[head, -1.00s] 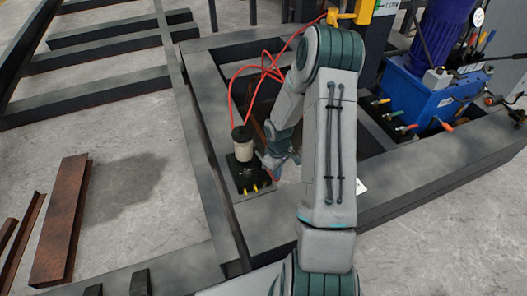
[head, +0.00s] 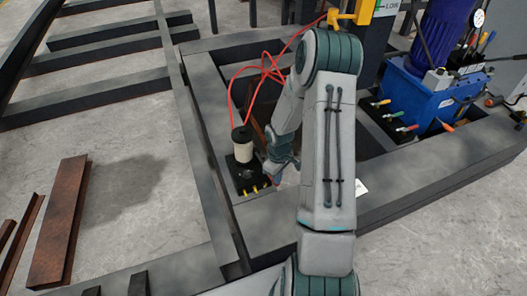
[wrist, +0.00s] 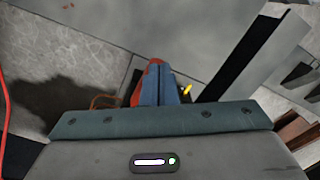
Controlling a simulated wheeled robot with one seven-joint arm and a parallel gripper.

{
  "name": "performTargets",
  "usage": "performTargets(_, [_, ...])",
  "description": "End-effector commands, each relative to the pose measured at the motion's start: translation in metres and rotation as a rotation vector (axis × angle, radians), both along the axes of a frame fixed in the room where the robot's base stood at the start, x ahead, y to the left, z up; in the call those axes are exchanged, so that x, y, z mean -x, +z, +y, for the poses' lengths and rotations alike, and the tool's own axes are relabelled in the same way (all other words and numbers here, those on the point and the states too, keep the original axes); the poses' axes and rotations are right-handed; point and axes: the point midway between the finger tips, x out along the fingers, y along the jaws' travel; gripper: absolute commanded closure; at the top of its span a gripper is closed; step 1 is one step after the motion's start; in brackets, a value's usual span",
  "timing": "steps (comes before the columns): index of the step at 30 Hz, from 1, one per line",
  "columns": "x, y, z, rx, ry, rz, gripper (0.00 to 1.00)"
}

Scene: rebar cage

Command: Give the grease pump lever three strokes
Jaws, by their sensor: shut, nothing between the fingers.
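The grease pump has a cream reservoir with a dark cap (head: 242,143) on a black block with yellow fittings along its front edge. It stands on the dark steel frame. My gripper (head: 274,178) is just right of the block, pointing down, its fingers small and partly hidden by my wrist. In the wrist view, the blue fingers (wrist: 167,88) are together and hold nothing. A red part (wrist: 150,82) shows beside them, and a yellow fitting (wrist: 187,90) lies close to their right. I cannot clearly make out the pump lever or whether the fingers touch it.
Red hoses (head: 262,73) loop up from behind the pump. A blue hydraulic unit (head: 418,98) with coloured handles stands at the right. Steel beams (head: 195,150) surround the pump. Rusty channel pieces (head: 60,220) lie on the floor at left.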

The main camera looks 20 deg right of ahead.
Motion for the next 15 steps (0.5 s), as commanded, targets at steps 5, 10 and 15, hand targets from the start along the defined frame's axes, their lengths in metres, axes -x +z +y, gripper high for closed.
performTargets(5, [0.002,-0.008,0.0,0.0,0.0,0.0,1.0])
performTargets(10, [0.001,-0.004,0.0,0.0,0.0,-0.001,1.0])
performTargets(15, [-0.008,0.013,0.0,0.0,0.001,-0.002,1.0])
